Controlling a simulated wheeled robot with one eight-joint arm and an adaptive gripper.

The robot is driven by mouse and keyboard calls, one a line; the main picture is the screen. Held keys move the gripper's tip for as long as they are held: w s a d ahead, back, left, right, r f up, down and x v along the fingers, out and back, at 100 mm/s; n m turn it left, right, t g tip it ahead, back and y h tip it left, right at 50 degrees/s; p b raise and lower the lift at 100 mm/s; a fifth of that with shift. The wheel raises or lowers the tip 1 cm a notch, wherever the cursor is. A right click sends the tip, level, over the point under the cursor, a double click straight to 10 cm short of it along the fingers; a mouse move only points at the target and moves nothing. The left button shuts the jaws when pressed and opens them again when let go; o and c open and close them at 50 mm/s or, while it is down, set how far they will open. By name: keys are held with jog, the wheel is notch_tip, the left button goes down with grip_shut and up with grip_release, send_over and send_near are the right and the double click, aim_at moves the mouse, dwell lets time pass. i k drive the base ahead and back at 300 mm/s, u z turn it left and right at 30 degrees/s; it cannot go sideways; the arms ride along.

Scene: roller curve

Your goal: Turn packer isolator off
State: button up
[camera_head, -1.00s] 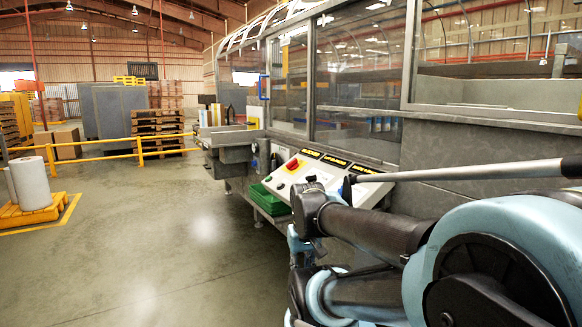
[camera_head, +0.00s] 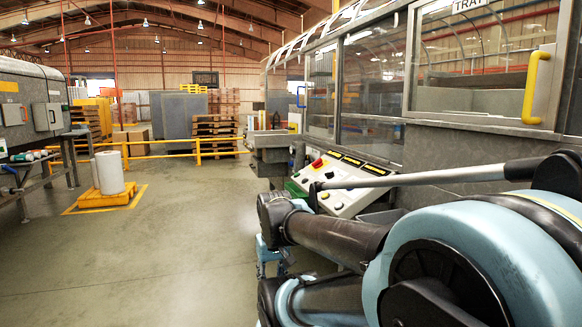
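A sloped control panel (camera_head: 342,200) is on the front of the glazed machine, right of centre. It carries a red control on a yellow backing (camera_head: 318,163) and several small buttons. Black labels with yellow writing (camera_head: 352,161) run along its top edge, too small to read. I cannot tell which control is the packer isolator or how it is set. My arm is folded in the lower right and covers the panel's lower part. I cannot make out my gripper's fingers.
The glazed machine (camera_head: 440,130) fills the right side, with a yellow handle (camera_head: 535,88). A grey machine (camera_head: 28,100) stands at the left. Yellow railing (camera_head: 222,152) crosses behind. The concrete floor between is clear.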

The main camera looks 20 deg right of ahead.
aim_at(318, 164)
jog(key=u, duration=0.25)
jog(key=k, duration=0.55)
jog(key=u, duration=0.4)
jog(key=i, duration=1)
jog(key=z, duration=0.5)
jog(key=i, duration=0.9)
jog(key=z, duration=1)
jog(key=i, duration=0.5)
jog(key=z, duration=0.35)
